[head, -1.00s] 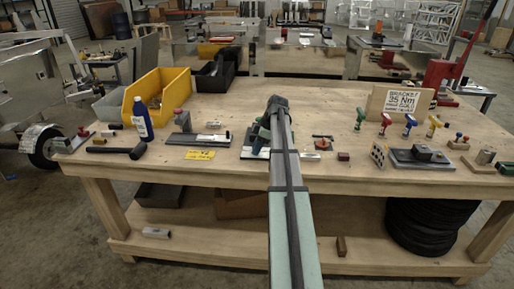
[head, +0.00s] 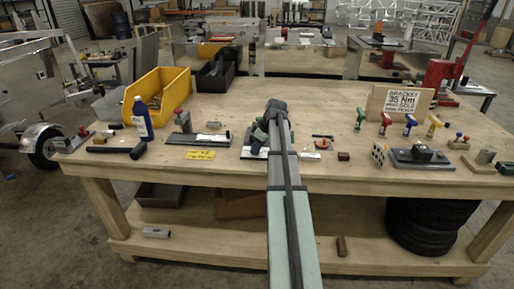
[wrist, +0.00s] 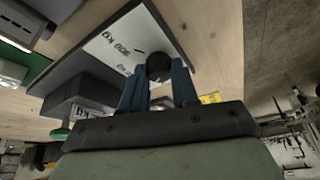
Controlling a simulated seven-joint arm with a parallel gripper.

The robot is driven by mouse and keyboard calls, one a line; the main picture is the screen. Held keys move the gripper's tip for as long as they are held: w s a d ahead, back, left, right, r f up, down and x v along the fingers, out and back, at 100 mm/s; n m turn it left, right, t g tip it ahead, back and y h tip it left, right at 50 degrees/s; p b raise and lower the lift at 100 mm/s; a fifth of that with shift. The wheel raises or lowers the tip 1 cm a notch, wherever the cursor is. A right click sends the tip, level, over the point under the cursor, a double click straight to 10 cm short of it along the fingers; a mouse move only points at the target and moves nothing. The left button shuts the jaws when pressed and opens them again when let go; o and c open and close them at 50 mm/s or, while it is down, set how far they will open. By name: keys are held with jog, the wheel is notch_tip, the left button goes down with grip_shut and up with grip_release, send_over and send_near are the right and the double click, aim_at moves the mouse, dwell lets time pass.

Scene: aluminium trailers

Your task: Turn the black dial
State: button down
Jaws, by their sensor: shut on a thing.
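The black dial (wrist: 159,66) sits on a white plate marked with "kg" lettering (wrist: 120,45) in the wrist view. My gripper (wrist: 158,80) has blue fingers, one on each side of the dial, and is shut on it. The fingers partly hide the dial. In the head view my gripper (head: 257,140) is low over the plate (head: 248,153) at the middle of the workbench. My arm hides much of the plate there, and the dial cannot be made out.
A small orange-red piece (head: 323,144) and a dark red block (head: 343,156) lie right. A yellow bin (head: 160,92) and blue bottle (head: 142,120) stand further left.

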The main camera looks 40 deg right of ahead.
jog(key=m+h, duration=0.1)
jog(key=m, duration=0.2)
jog(key=m+h, duration=0.1)
jog(key=m, duration=0.2)
jog(key=shift+a+m, duration=0.15)
jog(key=shift+m, duration=0.15)
jog(key=shift+h, duration=0.3)
jog(key=c, duration=0.8)
grip_release()
jog(key=shift+c, duration=0.2)
jog(key=v, duration=1.3)
jog(key=shift+s+r, duration=0.25)
jog(key=shift+r, duration=0.05)
jog(key=shift+a, duration=0.1)
